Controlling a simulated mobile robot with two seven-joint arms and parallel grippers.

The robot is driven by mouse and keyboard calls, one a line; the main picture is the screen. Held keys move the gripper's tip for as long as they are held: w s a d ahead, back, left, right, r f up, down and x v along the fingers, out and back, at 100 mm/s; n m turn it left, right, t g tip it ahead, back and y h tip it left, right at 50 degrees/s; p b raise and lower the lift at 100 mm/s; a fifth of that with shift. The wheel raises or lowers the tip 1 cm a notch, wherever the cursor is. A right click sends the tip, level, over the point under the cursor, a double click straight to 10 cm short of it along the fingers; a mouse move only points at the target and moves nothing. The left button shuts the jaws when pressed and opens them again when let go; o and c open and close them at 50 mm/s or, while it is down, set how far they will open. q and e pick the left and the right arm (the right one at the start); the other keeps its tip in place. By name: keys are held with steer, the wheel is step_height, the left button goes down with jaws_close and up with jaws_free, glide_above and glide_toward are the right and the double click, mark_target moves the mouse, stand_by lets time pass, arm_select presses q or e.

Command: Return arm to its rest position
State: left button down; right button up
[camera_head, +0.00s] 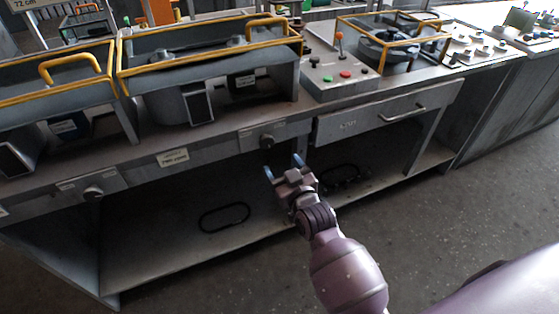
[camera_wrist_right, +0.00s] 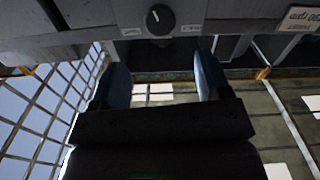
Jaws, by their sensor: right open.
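My right arm (camera_head: 345,270) reaches in from the lower right in the head view. Its gripper (camera_head: 283,167) is open and empty, held in front of the bench beside a dark knob (camera_head: 267,142) on the front panel. In the right wrist view the two fingers (camera_wrist_right: 160,85) stand apart with nothing between them. The knob (camera_wrist_right: 159,20) shows above and between the fingertips, apart from them. My left gripper is not in view.
The metal bench (camera_head: 220,139) carries blower housings with yellow frames (camera_head: 210,62) and a control box (camera_head: 340,75) with buttons and a lever. A drawer (camera_head: 385,114) is at the right. A lower shelf (camera_head: 160,250) holds black rings. Floor (camera_head: 440,210) at the right is clear.

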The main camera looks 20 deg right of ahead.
steer(key=shift+s, duration=0.1)
stand_by(0.5)
steer(key=s+d+f+g+p, duration=0.1)
steer(key=s+d+f+g, duration=0.1)
steer(key=s, duration=0.7)
steer(key=s+d+f+g, duration=0.2)
steer(key=s+f, duration=0.3)
steer(key=s, duration=0.4)
steer(key=s+d+f+g+p, duration=0.1)
steer(key=s+d+f+g, duration=0.2)
steer(key=s, duration=0.6)
steer(key=shift+s+f+m+h+p, duration=0.2)
steer(key=shift+f+m+h+p, duration=0.15)
steer(key=shift+f, duration=0.1)
steer(key=shift+a, duration=0.1)
